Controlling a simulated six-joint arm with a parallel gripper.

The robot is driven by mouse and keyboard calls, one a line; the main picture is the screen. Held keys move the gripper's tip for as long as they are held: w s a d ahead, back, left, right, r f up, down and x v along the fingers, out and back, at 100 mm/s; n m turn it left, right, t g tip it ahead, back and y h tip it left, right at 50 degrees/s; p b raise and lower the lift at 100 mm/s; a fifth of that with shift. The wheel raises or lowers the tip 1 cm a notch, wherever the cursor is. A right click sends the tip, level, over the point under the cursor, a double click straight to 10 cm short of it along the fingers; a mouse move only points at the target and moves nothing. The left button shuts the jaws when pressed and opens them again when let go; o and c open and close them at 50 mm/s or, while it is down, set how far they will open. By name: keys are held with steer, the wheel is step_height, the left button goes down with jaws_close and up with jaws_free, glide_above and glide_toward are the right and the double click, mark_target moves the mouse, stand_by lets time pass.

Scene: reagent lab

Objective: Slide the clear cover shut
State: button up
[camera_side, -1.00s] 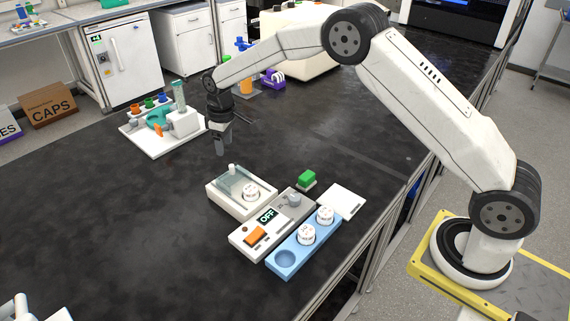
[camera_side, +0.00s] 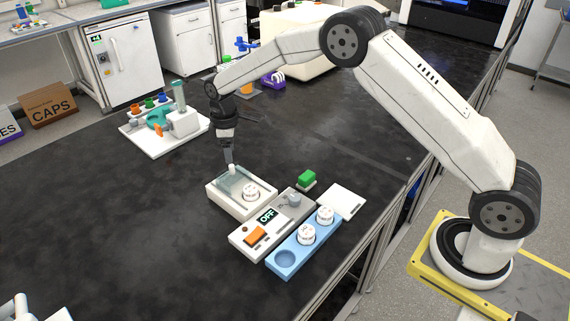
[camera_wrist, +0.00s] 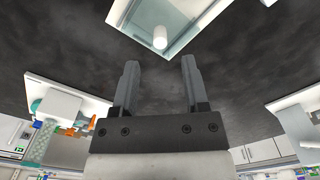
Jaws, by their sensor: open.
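The clear cover (camera_side: 229,181) lies over the far-left part of a cream box (camera_side: 222,203). A white jar with a labelled lid (camera_side: 251,193) sits in the box's uncovered part. The cover's white knob (camera_wrist: 160,38) shows in the wrist view, with the clear cover (camera_wrist: 186,14) around it. In the side view the knob is mostly hidden by my gripper. My gripper (camera_side: 229,161) points down at the box's far edge. In the wrist view my gripper (camera_wrist: 160,64) is open and empty, with the knob beyond its fingertips, roughly midway between them.
A white rack station (camera_side: 165,139) stands at the back left.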

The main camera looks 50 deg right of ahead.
mark_target(231, 165)
steer(key=shift+f, duration=2.75)
steer(key=shift+c, duration=0.2)
jaws_close()
